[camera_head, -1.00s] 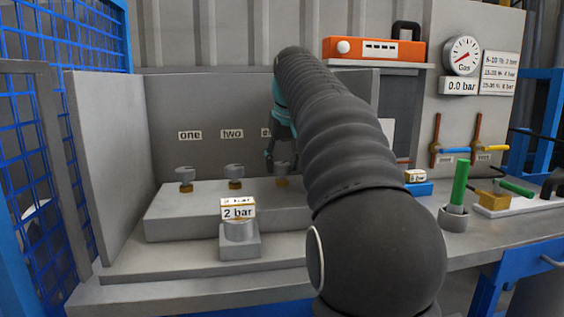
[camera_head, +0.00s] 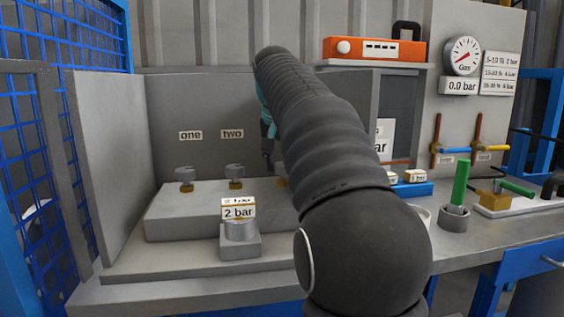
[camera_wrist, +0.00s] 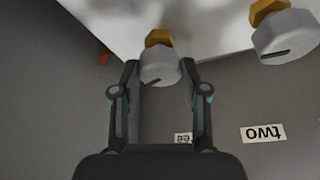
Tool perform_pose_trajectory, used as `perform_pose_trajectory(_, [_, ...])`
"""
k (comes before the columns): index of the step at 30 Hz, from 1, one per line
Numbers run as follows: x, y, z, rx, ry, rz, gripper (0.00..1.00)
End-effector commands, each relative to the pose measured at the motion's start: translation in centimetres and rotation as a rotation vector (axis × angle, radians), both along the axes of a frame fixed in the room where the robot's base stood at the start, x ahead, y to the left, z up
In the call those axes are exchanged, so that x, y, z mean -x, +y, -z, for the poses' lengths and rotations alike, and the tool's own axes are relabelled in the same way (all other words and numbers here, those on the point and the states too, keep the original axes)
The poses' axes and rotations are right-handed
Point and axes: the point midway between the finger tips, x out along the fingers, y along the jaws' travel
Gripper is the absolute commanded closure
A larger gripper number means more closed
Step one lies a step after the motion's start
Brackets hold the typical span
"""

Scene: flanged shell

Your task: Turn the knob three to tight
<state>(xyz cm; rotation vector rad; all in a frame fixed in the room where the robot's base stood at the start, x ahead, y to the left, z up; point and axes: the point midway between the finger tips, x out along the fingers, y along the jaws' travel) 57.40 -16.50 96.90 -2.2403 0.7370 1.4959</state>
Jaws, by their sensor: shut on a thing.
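Knob three is a grey round cap with a dark slot on a brass stem (camera_wrist: 160,67). In the wrist view it sits between the fingers of my gripper (camera_wrist: 159,76), which is shut on it. Its label (camera_wrist: 183,138) is partly covered by a finger. In the head view only an edge of knob three (camera_head: 281,170) shows beside my arm, and my gripper (camera_head: 268,152) is partly hidden by the arm. Knob two (camera_head: 235,172) stands to the left and also shows at the wrist view's upper right (camera_wrist: 286,36). Knob one (camera_head: 184,175) is at the far left.
A block with a 2 bar plate (camera_head: 239,212) stands in front of the knob ledge (camera_head: 180,212). The gas gauge (camera_head: 463,56) hangs at the right above a 0.0 bar sign. A green-handled tool (camera_head: 460,185) stands in a cup on the right bench. A blue mesh fence (camera_head: 30,150) borders the left.

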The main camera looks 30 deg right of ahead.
Motion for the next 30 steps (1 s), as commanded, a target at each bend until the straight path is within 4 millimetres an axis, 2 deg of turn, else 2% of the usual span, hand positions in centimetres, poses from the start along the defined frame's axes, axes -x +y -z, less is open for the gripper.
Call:
perform_pose_trajectory(6, [-0.13,0.13,0.02,0.001,0.001,0.180,0.91])
perform_pose_trajectory(15, [-0.17,0.14,0.02,0.000,0.000,0.362,0.91])
perform_pose_trajectory(30, [-0.16,0.16,0.00,0.000,0.000,0.446,0.91])
